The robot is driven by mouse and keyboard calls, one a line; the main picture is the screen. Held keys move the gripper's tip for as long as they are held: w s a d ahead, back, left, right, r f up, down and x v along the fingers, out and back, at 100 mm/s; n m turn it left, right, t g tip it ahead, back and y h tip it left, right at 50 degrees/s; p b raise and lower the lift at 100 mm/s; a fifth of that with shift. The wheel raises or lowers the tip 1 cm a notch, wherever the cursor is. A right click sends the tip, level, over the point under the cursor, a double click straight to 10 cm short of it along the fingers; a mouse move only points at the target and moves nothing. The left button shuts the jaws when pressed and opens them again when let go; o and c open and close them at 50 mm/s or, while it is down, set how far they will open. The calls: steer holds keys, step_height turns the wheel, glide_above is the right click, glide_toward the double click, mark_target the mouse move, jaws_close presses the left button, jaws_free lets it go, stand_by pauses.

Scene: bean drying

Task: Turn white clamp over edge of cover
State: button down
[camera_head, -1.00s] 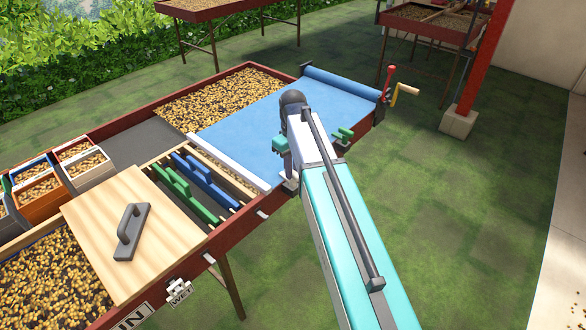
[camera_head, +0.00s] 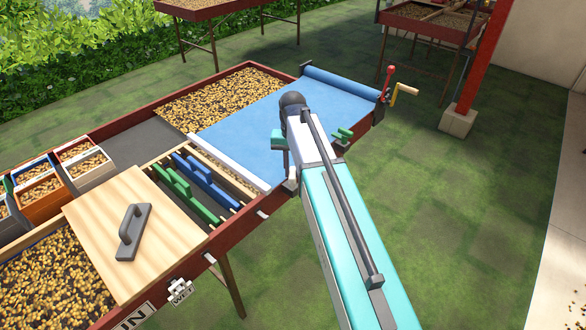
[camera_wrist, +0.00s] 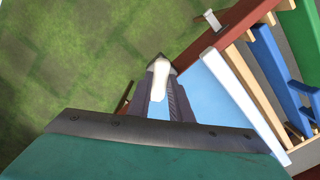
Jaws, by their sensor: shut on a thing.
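The white clamp (camera_wrist: 160,80) shows in the wrist view between the two grey fingers of my gripper (camera_wrist: 166,92), which is shut on it. The clamp is at the near red rail, by the front corner of the blue cover (camera_head: 240,135). The cover also shows in the wrist view (camera_wrist: 205,95), right beside the fingers. A white bar (camera_head: 228,161) runs along the cover's left end. In the head view my arm hides most of the gripper and clamp, so I cannot tell whether the clamp touches the cover's edge.
Blue (camera_head: 206,180) and green (camera_head: 186,192) racks stand left of the white bar. A wooden lid (camera_head: 165,235) with a grey handle lies further left. Open grass lies right of the table.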

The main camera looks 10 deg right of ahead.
mark_target(293, 172)
steer(key=m, duration=0.3)
steer(key=shift+m, duration=0.3)
steer(key=shift+w+m, duration=0.1)
steer(key=shift+m, duration=1.8)
steer(key=c, duration=1.6)
jaws_free()
steer(key=shift+r, duration=0.1)
steer(key=shift+r+b, duration=1.25)
steer(key=shift+r, duration=5.6)
steer(key=shift+f, duration=0.1)
